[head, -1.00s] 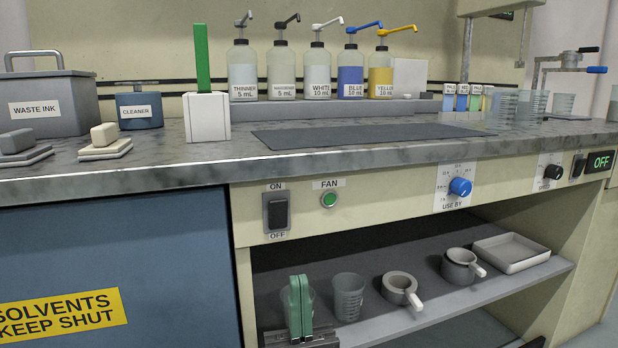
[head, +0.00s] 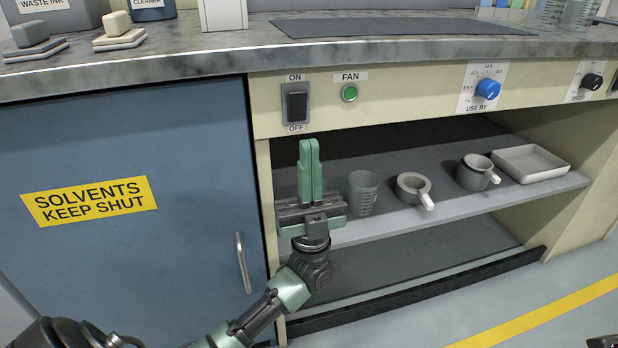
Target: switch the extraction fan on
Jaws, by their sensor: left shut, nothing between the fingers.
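The fan switch (head: 296,104) is a black rocker on a grey plate, marked ON above and OFF below, on the cream front panel under the worktop. I cannot tell which way the rocker is tipped. A round green lamp or button (head: 349,93) under the FAN label sits to its right. My left gripper (head: 309,150) has green fingers, shut and pointing up, with nothing between them. In the picture its tips are just below and slightly right of the switch, apart from it, in front of the open shelf.
The worktop edge (head: 180,66) overhangs above the panel. A blue USE BY knob (head: 488,89) is to the right. The shelf (head: 400,217) holds a beaker (head: 362,192), two handled cups and a white tray (head: 530,163). A blue cabinet door (head: 120,265) is at left.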

